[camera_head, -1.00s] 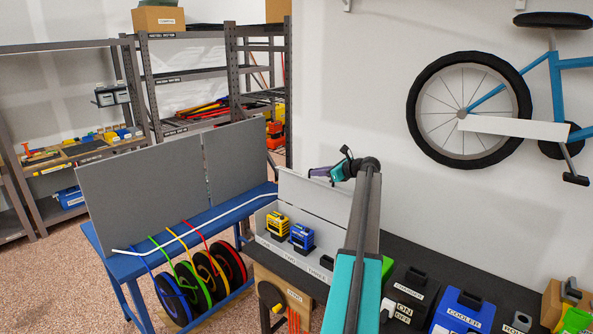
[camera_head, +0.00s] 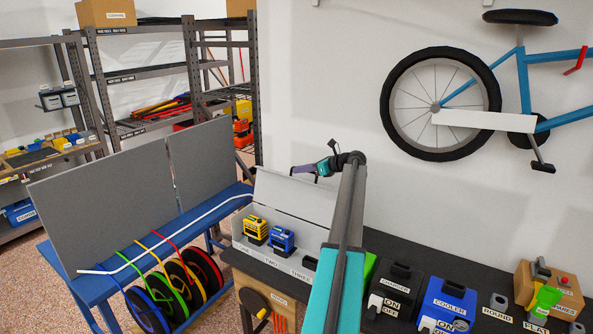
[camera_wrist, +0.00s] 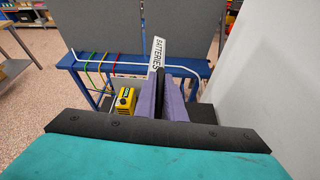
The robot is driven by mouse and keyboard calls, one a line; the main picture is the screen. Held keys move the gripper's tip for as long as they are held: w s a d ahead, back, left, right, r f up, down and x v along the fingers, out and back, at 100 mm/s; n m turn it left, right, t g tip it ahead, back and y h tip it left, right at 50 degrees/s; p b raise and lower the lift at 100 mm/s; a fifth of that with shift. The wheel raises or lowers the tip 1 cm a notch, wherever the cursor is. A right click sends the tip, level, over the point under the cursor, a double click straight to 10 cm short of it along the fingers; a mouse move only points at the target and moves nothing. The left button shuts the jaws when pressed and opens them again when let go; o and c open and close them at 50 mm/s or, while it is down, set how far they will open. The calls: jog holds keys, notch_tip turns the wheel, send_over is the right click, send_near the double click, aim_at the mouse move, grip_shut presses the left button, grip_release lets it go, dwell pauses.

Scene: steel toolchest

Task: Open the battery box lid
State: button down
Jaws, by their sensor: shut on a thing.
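The battery box (camera_head: 262,256) is a light grey box on the dark bench at centre. Its lid (camera_head: 290,197) stands raised, tilted back behind the open compartments. A yellow battery (camera_head: 256,229) and a blue battery (camera_head: 282,240) stand in the box; the slot to their right looks empty. My gripper (camera_head: 299,170) is at the lid's top edge. In the wrist view its purple fingers (camera_wrist: 161,76) are closed around a thin white plate marked BATTERIES (camera_wrist: 154,54), which is the lid. The yellow battery also shows left of the fingers (camera_wrist: 125,101). The exact finger contact is partly hidden.
A blue bench (camera_head: 205,223) with cable spools and grey panels stands left. A charger (camera_head: 396,290) and a cooler (camera_head: 447,303) stand on the bench at right. The white wall with the hanging bicycle (camera_head: 440,105) rises close behind my arm.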

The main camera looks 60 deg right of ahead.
jog(key=shift+s+f, duration=0.25)
jog(key=shift+f, duration=0.15)
jog(key=c, duration=1.8)
grip_release()
jog(key=shift+c, duration=0.2)
jog(key=shift+w+a+r, duration=0.1)
jog(key=shift+w+r, duration=0.1)
jog(key=shift+r, duration=0.05)
jog(key=b+v, duration=0.5)
jog(key=v, duration=0.8)
jog(key=shift+s, duration=0.35)
